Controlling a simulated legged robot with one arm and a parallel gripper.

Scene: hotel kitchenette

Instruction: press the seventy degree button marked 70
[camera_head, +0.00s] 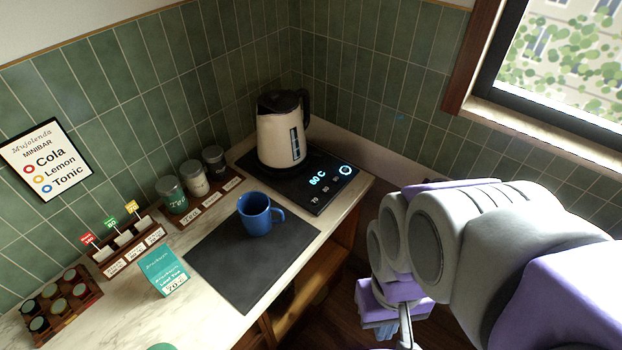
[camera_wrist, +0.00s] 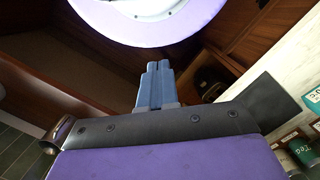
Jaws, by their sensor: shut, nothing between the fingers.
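A cream kettle (camera_head: 281,132) with a black lid and handle stands on a black base with a control panel (camera_head: 318,208) at the back of the counter. The lit display (camera_head: 317,179) seems to read 60 C. A row of small button marks lies in front of it; the leftmost (camera_head: 315,201) looks like 70, but the print is tiny. A lit round ring (camera_head: 346,170) sits at the row's right end. My gripper (camera_head: 386,330) is off the counter's right side, low and away from the panel. Its blue fingers are together and empty in the wrist view (camera_wrist: 158,66).
A blue mug (camera_head: 255,214) stands on a dark mat (camera_head: 235,270) in front of the base. Jars (camera_head: 172,195), a teal box (camera_head: 163,268) marked 70 and racks (camera_head: 128,247) line the left. The window (camera_head: 560,65) is at right.

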